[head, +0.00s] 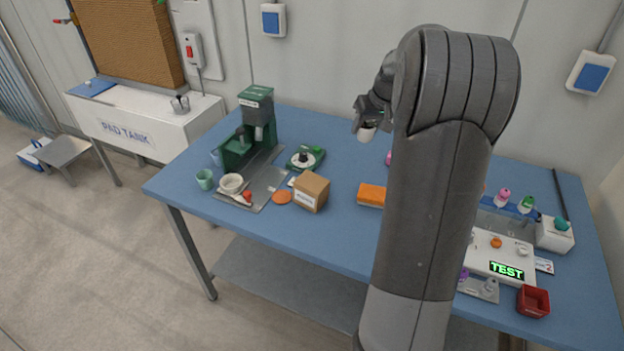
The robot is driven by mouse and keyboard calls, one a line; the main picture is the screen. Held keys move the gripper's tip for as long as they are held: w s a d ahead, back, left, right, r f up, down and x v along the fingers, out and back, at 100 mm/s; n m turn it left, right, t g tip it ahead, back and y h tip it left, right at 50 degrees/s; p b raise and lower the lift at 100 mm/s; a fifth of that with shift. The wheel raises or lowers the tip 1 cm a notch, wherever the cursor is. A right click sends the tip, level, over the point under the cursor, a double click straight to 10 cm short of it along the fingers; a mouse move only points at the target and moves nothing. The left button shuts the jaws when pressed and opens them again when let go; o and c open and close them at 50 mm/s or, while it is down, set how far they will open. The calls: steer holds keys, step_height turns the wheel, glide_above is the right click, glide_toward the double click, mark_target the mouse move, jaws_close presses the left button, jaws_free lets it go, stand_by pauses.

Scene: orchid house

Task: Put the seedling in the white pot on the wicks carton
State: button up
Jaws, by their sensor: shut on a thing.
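My gripper (367,118) is in the upper middle of the head view, partly behind my own arm. It is shut on the white pot (367,134), held above the back part of the blue table. Little of the pot shows below the fingers, and I cannot make out the seedling in it. A small brown carton (311,193) with a white label stands on the table, below and left of the gripper. I take it for the wicks carton, but the label is too small to read. Its top looks bare.
An orange sponge (371,195) lies right of the carton, an orange disc (282,198) left of it. A green scale (305,158) is behind it, and a green machine (253,130) stands at left. My arm hides the table's middle right. A test unit (504,258) is at right.

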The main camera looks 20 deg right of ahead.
steer(key=s+a+r, duration=0.2)
steer(key=s+a, duration=0.6)
glide_toward(307, 177)
steer(key=shift+w+a+r+n, duration=0.1)
steer(key=shift+w+r+n, duration=0.1)
steer(key=shift+w, duration=0.25)
steer(key=shift+w+r+n, duration=0.1)
steer(key=shift+w+n, duration=0.1)
steer(key=shift+w, duration=0.25)
steer(key=shift+f, duration=1.95)
steer(key=shift+f, duration=0.1)
steer(key=shift+f, duration=0.4)
steer(key=o, duration=1)
steer(key=shift+r, duration=0.1)
